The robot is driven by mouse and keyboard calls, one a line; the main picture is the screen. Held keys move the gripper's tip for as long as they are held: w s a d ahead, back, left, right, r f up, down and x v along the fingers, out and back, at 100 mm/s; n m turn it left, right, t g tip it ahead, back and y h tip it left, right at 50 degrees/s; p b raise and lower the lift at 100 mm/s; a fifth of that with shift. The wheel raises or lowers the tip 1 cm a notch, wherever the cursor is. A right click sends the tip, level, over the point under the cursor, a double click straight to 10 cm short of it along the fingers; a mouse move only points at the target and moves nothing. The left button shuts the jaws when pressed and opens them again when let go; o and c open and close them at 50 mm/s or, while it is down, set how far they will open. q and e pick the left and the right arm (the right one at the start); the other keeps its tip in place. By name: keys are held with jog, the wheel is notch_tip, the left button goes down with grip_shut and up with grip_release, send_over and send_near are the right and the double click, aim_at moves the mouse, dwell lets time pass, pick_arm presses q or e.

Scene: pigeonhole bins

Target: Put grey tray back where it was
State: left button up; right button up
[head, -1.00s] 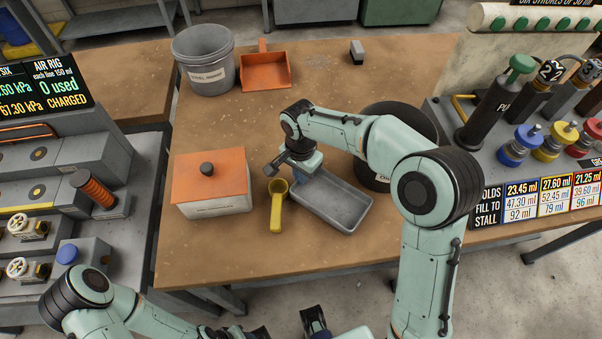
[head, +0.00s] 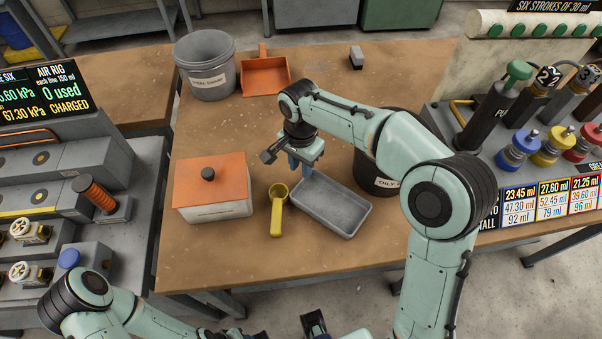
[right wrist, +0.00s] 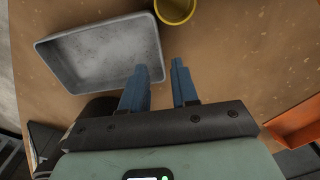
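The grey tray (head: 352,228) lies flat and empty on the wooden bench, just right of a yellow scoop (head: 277,215). It also shows at the upper left of the right wrist view (right wrist: 62,72). My right gripper (head: 302,170) is above the tray's far left corner, clear of it. Its blue fingers (right wrist: 160,80) are apart with nothing between them. My left arm (head: 110,300) is low at the left; dark parts at the bottom edge may belong to its gripper, whose fingers I cannot make out.
An orange-lidded box (head: 212,205) stands left of the scoop. A dark bin (head: 368,165) stands behind the tray, partly hidden by my right arm. A grey bucket (head: 208,75) and orange dustpan (head: 265,75) are at the back. Bench surface in front of the tray is clear.

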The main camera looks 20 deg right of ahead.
notch_tip(320, 180, up, 5)
jog(key=shift+r+p, duration=0.2)
jog(key=shift+p, duration=0.15)
dwell(0.6)
